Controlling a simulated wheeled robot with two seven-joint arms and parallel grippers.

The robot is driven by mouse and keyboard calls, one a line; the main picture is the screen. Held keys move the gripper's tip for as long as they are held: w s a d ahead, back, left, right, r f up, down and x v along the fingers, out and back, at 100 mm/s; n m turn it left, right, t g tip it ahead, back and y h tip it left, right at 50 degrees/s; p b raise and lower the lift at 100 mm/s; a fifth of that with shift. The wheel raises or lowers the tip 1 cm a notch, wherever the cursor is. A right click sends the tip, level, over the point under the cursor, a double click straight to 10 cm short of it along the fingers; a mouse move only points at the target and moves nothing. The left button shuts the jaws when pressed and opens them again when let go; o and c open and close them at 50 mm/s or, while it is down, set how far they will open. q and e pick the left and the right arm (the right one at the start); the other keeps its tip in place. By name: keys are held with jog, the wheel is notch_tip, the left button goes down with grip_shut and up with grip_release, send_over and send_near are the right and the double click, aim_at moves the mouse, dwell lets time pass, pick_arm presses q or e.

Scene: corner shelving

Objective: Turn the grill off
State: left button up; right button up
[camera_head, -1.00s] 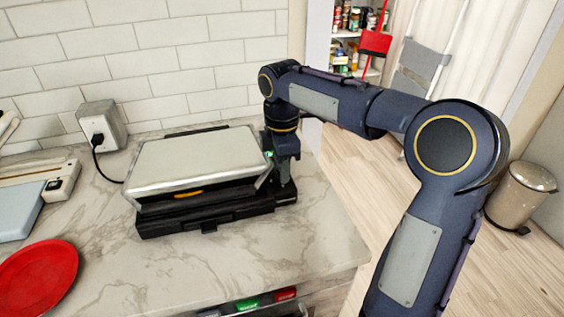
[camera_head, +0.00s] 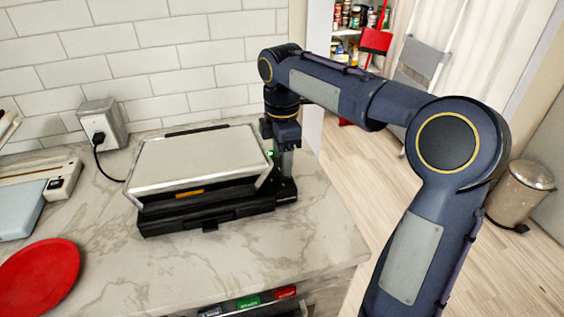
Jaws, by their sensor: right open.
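The grill (camera_head: 200,162) stands on the marble counter, with a silver lid over a black base. Its lid is slightly raised at the front, and an orange strip shows in the gap. A small green light glows at its right side, by my gripper. My right gripper (camera_head: 284,168) points down at the grill's right side, close to the right end of the black base. It is open, with its fingers partly hidden by the lid's edge and handle. I cannot tell if it touches the grill. My left gripper is not in view.
A wall socket with a plug (camera_head: 99,137) is behind the grill at left, its black cord running to the grill. A red plate (camera_head: 40,279) lies at the front left. Counter (camera_head: 290,240) in front of the grill is clear. A bin (camera_head: 521,194) stands on the floor at right.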

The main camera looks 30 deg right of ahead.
notch_tip(320, 180, up, 4)
jog(key=shift+r, duration=0.15)
jog(key=shift+r+p, duration=0.3)
jog(key=shift+s, duration=0.1)
jog(key=s+a+f+m+t+y, duration=0.1)
jog(key=s+a+f+m+t, duration=0.1)
jog(key=s+m, duration=0.3)
jog(key=s+a+f+m+t+y+p, duration=0.1)
jog(key=s+f+m, duration=0.3)
jog(key=s, duration=0.6)
jog(key=s+a+f+m+t+y+p, duration=0.1)
jog(key=s+a+f+m+t, duration=0.1)
jog(key=s+m, duration=0.5)
jog(key=shift+s+a+f+m+t+y, duration=0.35)
jog(key=shift+a+f+m, duration=0.3)
jog(key=shift+a, duration=0.35)
jog(key=shift+w, duration=0.1)
jog(key=shift+c, duration=0.4)
